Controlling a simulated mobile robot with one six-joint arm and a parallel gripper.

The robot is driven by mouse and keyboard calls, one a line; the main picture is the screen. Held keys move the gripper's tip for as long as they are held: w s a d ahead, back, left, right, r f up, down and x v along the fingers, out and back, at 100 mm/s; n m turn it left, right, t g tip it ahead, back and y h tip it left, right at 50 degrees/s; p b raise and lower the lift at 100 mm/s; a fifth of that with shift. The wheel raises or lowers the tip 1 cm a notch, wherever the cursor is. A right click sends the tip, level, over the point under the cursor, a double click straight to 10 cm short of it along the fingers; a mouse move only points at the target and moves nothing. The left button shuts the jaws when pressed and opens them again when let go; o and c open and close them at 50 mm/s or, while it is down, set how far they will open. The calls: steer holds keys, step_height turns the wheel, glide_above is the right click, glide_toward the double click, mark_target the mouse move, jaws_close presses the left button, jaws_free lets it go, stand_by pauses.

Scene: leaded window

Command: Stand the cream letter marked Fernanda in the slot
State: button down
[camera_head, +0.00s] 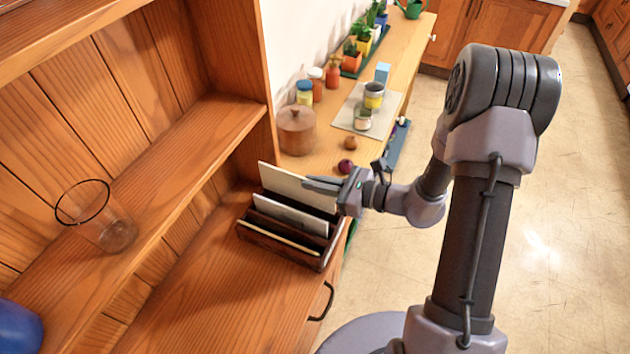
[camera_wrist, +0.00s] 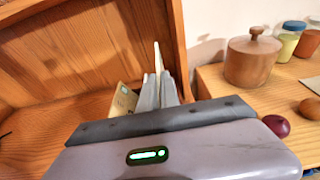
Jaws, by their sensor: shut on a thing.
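A dark wooden letter rack (camera_head: 278,252) stands on the cabinet top near its right edge. My gripper (camera_head: 322,185) is at the rack's rear right, shut on a cream letter (camera_head: 290,183). This letter is upright, its lower part hidden behind the rack's rear divider; it looks to be in or just above the rear slot. In the wrist view it shows edge-on (camera_wrist: 157,57) between my fingers (camera_wrist: 158,92). A paler letter (camera_head: 288,212) stands in the middle slot and another cream letter (camera_head: 285,239) sits low in the front slot. No name is readable.
A clear glass (camera_head: 97,215) stands on the shelf above left. Behind the rack, a side table holds a lidded wooden pot (camera_head: 296,130), jars (camera_head: 304,92) and a dark red onion-like object (camera_head: 346,167). The cabinet top left of the rack is clear.

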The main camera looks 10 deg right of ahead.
mark_target(315, 200)
step_height(315, 200, down, 7)
steer(key=b, duration=0.5)
steer(key=shift+b, duration=0.3)
steer(key=shift+r, duration=0.1)
steer(key=c, duration=1.5)
jaws_free()
steer(key=p+v, duration=0.3)
steer(key=v, duration=1.4)
steer(key=shift+s+d, duration=0.15)
steer(key=shift+d, duration=0.05)
